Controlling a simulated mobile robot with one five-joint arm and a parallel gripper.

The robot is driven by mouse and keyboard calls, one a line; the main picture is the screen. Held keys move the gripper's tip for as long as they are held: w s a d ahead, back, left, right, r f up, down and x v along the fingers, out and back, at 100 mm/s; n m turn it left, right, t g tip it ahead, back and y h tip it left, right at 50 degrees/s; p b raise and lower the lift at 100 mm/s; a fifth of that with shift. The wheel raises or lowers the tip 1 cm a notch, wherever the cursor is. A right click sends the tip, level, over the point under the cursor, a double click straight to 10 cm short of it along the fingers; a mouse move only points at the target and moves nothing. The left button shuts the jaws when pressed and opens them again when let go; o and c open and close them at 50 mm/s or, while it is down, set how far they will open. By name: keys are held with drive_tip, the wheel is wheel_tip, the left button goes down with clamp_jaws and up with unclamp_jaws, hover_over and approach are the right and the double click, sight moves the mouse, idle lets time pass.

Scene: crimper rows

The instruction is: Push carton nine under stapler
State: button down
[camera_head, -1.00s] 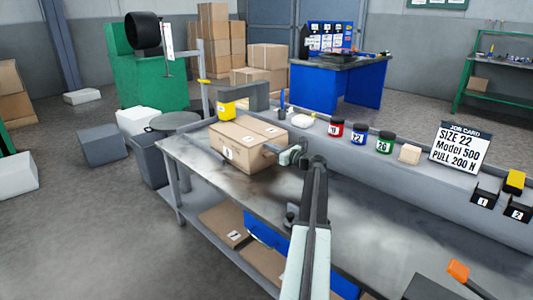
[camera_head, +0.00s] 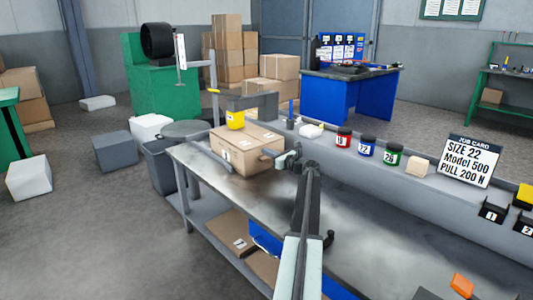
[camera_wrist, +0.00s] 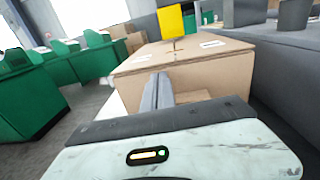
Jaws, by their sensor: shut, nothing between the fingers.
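A brown carton (camera_head: 250,153) sits flat on the grey bench, with a small white label whose number I cannot read. It also fills the middle of the wrist view (camera_wrist: 200,77). The stapler (camera_head: 262,103) is a grey arm with a yellow head (camera_head: 235,119). The yellow head overlaps the carton's far left top edge in the head view and stands just beyond its top in the wrist view. My gripper (camera_head: 267,155) is shut and empty, its tips at the carton's near right side. They look in contact, but the exact touch point is hard to tell.
A job card (camera_head: 470,160) stands further right. The bench top (camera_head: 240,190) is clear in front of the carton. A grey bin (camera_head: 160,167) stands off its left end.

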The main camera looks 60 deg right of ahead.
drive_tip(key=s+a, duration=0.2)
drive_tip(key=s, duration=1)
drive_tip(key=shift+s+a, duration=0.3)
drive_tip(key=shift+s, duration=0.05)
